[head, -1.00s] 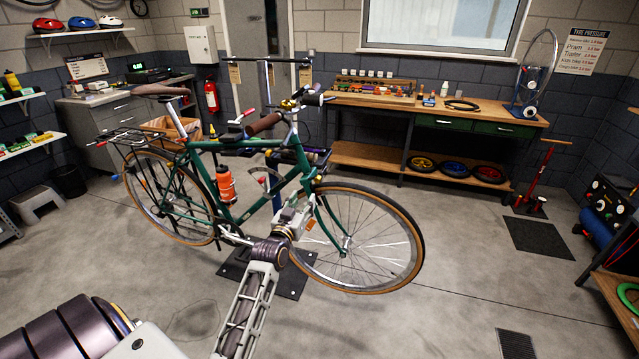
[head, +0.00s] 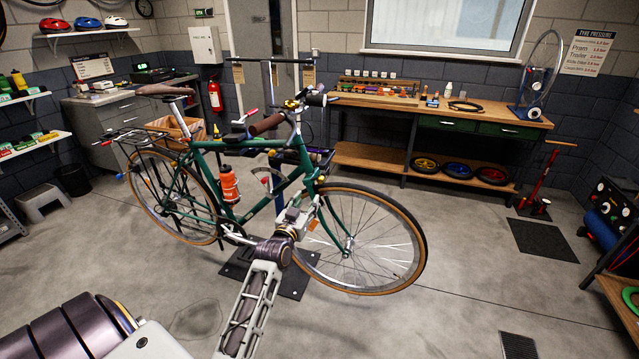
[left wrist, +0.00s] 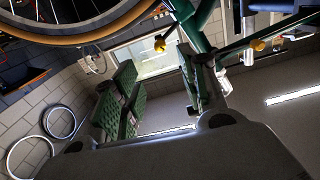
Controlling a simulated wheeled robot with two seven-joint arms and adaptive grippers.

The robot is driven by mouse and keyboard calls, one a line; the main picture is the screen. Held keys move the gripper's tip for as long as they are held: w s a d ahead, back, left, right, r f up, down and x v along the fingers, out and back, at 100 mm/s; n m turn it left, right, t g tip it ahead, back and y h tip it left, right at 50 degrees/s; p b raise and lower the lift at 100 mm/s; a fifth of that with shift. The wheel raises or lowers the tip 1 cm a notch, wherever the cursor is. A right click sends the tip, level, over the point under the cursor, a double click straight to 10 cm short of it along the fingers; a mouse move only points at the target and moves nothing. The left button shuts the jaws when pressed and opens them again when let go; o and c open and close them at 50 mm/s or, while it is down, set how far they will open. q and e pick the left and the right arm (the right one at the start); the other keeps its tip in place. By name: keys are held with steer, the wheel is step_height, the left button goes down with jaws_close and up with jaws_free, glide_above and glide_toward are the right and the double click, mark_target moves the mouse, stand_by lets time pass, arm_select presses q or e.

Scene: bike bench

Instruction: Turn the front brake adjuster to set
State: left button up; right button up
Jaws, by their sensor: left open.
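The green bike (head: 262,202) stands at the centre of the head view, its front wheel (head: 421,238) to the right. Small gold parts show at its handlebar (head: 290,104); I cannot tell which is the brake adjuster. My left gripper (head: 308,208) is in front of the frame, by the front wheel's rear edge and below the handlebar. In the left wrist view its two green-padded fingers (left wrist: 160,88) stand apart with nothing between them. One gold knob (left wrist: 160,44) shows just beyond the fingers, another (left wrist: 258,45) to the right. My right gripper is out of view.
A workbench (head: 385,103) with small parts stands behind the bike, under the window. A red floor pump (head: 540,180) stands at the right. The bike's orange bottle (head: 229,184) sits left of my gripper. The floor in front of the wheel is clear.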

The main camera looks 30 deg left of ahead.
arm_select(q)
glide_toward(320, 182)
steer(key=shift+w, duration=1.35)
steer(key=shift+w+a+r, duration=0.1)
steer(key=shift+w+a, duration=0.65)
steer(key=shift+w, duration=0.3)
steer(key=shift+x, duration=1.05)
steer(key=shift+w+a, duration=0.1)
steer(key=shift+w, duration=0.6)
steer(key=shift+w+a, duration=0.15)
steer(key=shift+w, duration=0.55)
steer(key=c, duration=0.8)
jaws_close()
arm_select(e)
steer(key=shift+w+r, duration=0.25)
